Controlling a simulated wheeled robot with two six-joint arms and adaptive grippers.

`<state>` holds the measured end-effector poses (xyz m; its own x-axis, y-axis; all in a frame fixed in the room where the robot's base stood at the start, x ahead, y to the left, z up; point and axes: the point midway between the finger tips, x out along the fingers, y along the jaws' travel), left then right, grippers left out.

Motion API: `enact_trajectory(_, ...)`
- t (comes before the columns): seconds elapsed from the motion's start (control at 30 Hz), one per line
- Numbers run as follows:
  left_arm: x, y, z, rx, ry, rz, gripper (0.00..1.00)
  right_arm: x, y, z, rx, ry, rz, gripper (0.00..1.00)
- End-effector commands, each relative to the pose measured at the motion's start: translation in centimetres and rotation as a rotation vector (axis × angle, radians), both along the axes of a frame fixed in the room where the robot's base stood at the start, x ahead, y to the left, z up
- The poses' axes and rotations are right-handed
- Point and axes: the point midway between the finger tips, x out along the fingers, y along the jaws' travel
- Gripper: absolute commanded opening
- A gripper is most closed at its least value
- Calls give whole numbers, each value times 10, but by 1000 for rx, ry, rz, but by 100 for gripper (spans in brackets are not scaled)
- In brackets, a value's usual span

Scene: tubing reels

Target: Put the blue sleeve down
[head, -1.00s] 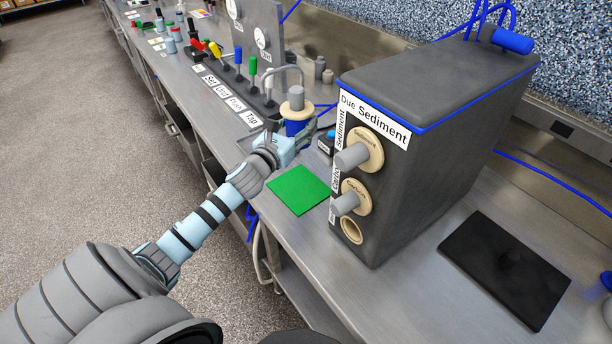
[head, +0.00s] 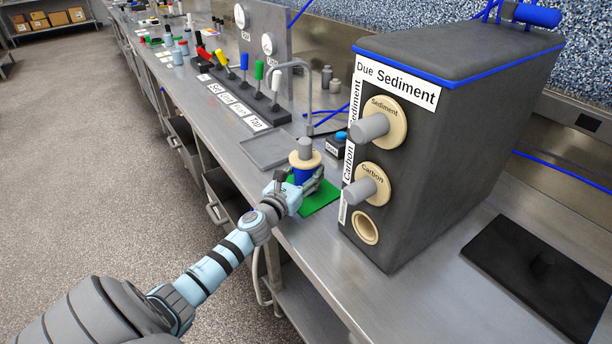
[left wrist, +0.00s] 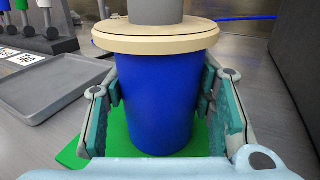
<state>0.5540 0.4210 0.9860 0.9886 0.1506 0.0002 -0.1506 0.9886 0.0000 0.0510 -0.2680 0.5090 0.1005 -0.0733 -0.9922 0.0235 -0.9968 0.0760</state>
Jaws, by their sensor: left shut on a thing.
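The blue sleeve (head: 303,174) has a cream flange and a grey knob on top. It stands upright between the fingers of my left gripper (head: 303,184), which is shut on it. In the left wrist view the blue sleeve (left wrist: 158,95) fills the middle, with a finger on each side. The green mat (head: 322,198) lies on the counter under and behind the sleeve. The sleeve hides part of the mat, and I cannot tell whether its base touches it. My right gripper is not in view.
The dark filter housing (head: 420,150) stands just right of the mat, with two grey knobs and an open port (head: 366,228). A shallow grey tray (head: 262,150) lies behind the gripper, near a row of coloured levers. A black plate (head: 545,270) lies at right.

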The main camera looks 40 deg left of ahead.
Motion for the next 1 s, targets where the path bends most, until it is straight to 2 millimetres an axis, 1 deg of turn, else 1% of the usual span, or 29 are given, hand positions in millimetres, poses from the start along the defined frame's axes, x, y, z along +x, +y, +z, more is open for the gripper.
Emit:
enact_trajectory(0.1,0,0,-3,0,-2,0,21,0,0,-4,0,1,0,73)
enact_trajectory(0.13,0,0,-4,-1,0,0,53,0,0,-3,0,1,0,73)
enact_trajectory(0.23,0,0,-3,-1,0,0,69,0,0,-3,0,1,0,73)
enact_trajectory(0.5,0,0,-2,0,0,0,70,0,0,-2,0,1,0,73)
enact_trajectory(0.63,-2,0,3,2,0,0,70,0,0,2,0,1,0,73)
enact_trajectory(0.77,-24,-3,-1,3,1,-2,70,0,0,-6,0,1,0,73)
enact_trajectory(1.0,-88,-14,-4,7,5,-4,70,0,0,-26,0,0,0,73)
